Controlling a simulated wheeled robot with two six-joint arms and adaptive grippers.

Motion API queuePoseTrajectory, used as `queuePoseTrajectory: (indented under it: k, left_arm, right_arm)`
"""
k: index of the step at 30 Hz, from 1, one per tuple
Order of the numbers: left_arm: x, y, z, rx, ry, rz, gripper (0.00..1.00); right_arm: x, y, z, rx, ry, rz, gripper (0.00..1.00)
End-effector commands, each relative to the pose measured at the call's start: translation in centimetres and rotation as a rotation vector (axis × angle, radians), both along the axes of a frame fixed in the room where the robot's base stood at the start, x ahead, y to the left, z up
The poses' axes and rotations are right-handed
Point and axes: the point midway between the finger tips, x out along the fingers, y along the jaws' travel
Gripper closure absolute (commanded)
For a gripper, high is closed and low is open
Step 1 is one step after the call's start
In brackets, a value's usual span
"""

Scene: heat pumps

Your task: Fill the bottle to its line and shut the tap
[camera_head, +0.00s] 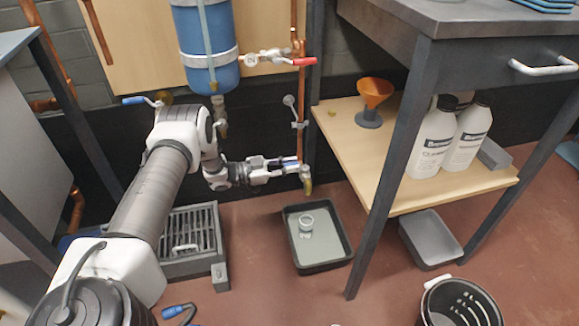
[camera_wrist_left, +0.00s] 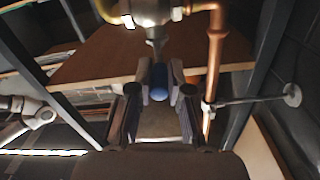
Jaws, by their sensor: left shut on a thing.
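My left gripper (camera_head: 288,163) reaches in from the left and is shut on a blue tap handle, which shows between the fingers in the left wrist view (camera_wrist_left: 159,82). The brass tap (camera_head: 306,180) hangs at the lower end of a copper pipe, just right of the fingertips. Below it a dark tray (camera_head: 290,246) stands on the floor. A small pale, clear container (camera_head: 307,221), possibly the bottle, is in the tray. Its fill line and any water in it are too small to tell. My right gripper is out of view.
A workbench stands at right, its low shelf (camera_head: 362,160) holding an orange funnel (camera_head: 374,92) and white bottles (camera_head: 433,140). A red-handled valve (camera_head: 305,61) sits above the tap, beside a blue tank (camera_head: 207,45). A floor grate (camera_head: 192,232) is at left; a black bucket (camera_head: 458,303) stands front right.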

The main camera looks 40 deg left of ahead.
Motion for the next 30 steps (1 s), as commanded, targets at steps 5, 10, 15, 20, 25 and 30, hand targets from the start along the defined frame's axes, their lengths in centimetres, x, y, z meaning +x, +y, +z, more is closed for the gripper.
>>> queuePoseTrajectory:
  k: [5,10,15,20,25,30]
  left_arm:
    - [0.1,0.1,0.1,0.0,-0.001,0.004,1.0]
    - [0.1,0.1,0.1,0.0,-0.001,0.004,0.58]
    - [0.0,0.0,0.0,0.0,-0.001,0.003,0.58]
    - [-0.6,0.7,0.0,-0.001,-0.001,0.006,0.58]
    - [-3.1,3.0,0.0,-0.001,0.0,0.008,0.58]
    - [-5.2,4.7,0.1,-0.001,-0.002,0.005,0.58]
  right_arm:
    - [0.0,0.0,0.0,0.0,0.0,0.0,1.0]
    - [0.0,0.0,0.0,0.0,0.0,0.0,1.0]
    - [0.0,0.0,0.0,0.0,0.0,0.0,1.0]
    - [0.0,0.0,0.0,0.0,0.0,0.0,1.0]
    - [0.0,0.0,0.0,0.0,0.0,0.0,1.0]
    - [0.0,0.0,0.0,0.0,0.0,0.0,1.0]
